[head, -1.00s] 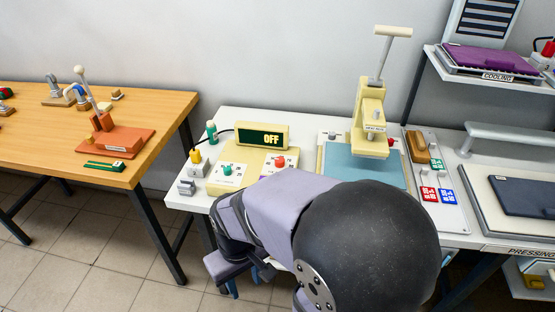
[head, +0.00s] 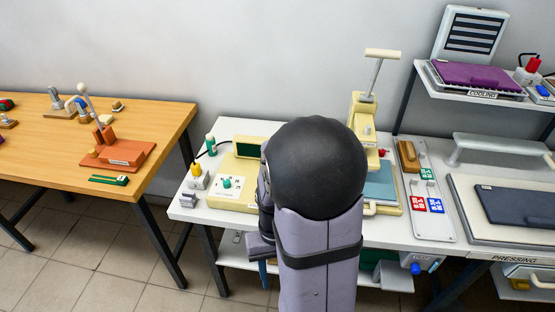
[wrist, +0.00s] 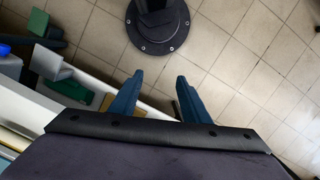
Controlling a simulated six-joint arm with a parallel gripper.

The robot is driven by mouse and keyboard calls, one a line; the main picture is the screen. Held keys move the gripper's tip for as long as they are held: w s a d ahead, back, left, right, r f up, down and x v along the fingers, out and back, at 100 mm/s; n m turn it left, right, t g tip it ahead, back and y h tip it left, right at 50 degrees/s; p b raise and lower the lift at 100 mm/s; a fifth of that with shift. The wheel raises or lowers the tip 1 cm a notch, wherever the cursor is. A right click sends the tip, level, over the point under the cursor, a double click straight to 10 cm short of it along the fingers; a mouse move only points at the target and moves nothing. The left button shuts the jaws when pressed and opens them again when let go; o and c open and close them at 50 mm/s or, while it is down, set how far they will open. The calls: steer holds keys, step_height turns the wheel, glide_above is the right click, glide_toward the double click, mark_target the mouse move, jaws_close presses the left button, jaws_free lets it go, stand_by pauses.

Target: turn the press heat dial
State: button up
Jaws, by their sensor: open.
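In the head view, the cream control box (head: 222,204) sits near the left end of the white table. A green dial (head: 227,183) shows on its white plate. My arm hides the box's right part, where a red dial showed earlier. The display (head: 246,148) behind is partly covered and no text is readable. The heat press (head: 359,118), with its raised lever, stands right of my arm. My gripper is open and empty in the wrist view (wrist: 158,85), its two blue fingers apart and pointing at the floor, away from the dials.
Switches and a green-topped bottle (head: 210,144) stand left of the box. A tray (head: 437,225) with red, blue and green tags lies right of the press. A wooden bench (head: 60,170) stands left, across a floor gap. Items sit on a lower shelf (head: 232,253).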

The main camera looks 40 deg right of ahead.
steer(key=w+d+m+t+p, duration=0.1)
steer(key=w+d, duration=0.3)
steer(key=w+d+r+m+t+p, duration=0.1)
steer(key=w+d, duration=0.3)
steer(key=d, duration=0.1)
steer(key=w+d+r+m+p, duration=0.1)
steer(key=w+d, duration=0.3)
steer(key=d, duration=0.1)
steer(key=shift+w+r+t, duration=0.15)
steer(key=shift+w+t, duration=0.15)
steer(key=shift+t, duration=0.1)
steer(key=shift+n+t, duration=0.4)
steer(key=shift+t, duration=0.1)
steer(key=w, duration=0.1)
steer(key=w+d, duration=0.1)
steer(key=w+d+r, duration=0.1)
steer(key=w, duration=0.1)
steer(key=shift+w+d, duration=0.1)
steer(key=w+d+r+n+t+h, duration=0.1)
steer(key=w+d+r+n+t, duration=0.1)
steer(key=w+r+n, duration=0.4)
steer(key=shift+w+d+n+t, duration=0.4)
steer(key=shift+w+d, duration=0.5)
steer(key=shift+w, duration=0.2)
steer(key=shift+p+x, duration=1.15)
steer(key=shift+x, duration=2.55)
steer(key=shift+c, duration=0.6)
steer(key=c, duration=0.9)
